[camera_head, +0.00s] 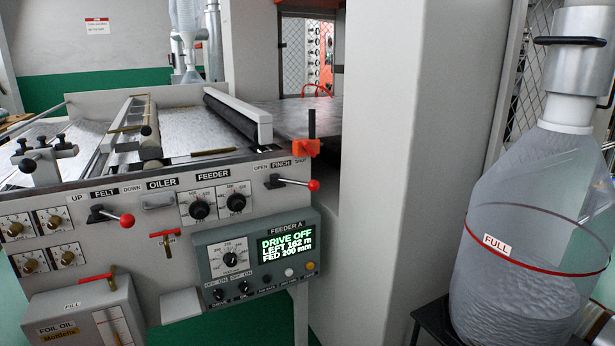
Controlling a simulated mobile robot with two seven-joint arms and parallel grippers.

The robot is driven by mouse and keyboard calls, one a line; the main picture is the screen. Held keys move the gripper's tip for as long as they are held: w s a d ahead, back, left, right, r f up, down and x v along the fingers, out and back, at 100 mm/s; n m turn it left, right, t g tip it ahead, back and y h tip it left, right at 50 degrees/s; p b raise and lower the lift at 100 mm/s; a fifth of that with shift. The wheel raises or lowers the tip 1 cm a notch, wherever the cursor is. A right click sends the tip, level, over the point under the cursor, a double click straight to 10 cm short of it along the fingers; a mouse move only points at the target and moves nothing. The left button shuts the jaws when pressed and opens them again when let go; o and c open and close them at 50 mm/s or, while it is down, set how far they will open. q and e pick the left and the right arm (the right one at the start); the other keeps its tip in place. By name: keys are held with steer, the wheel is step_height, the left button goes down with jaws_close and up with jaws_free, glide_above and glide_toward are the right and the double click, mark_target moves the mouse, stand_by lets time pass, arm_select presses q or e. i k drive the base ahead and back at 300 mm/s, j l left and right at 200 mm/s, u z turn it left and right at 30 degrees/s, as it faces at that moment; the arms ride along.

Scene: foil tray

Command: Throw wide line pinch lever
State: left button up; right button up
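The pinch lever (292,182) is on the front panel of the feeder machine, at its upper right corner. Its red knob (314,186) points right, on the side of the label SHUT; the label OPEN is on the left. The label PINCH (281,163) sits above it. I see no sign naming this machine as the wide line. Neither of my grippers is in view.
A similar felt lever (110,216) with a red knob is further left. The feeder display (286,244) reads DRIVE OFF, LEFT 162 m, FED 200 mm. A grey column (395,150) stands right of the panel. A large clear bag (530,250) marked FULL hangs at right.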

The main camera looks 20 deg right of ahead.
mark_target(275, 179)
steer(key=i+z, duration=0.3)
steer(key=i, duration=0.2)
steer(key=i+j+z, duration=0.1)
steer(key=i+z, duration=0.25)
steer(key=i, duration=0.15)
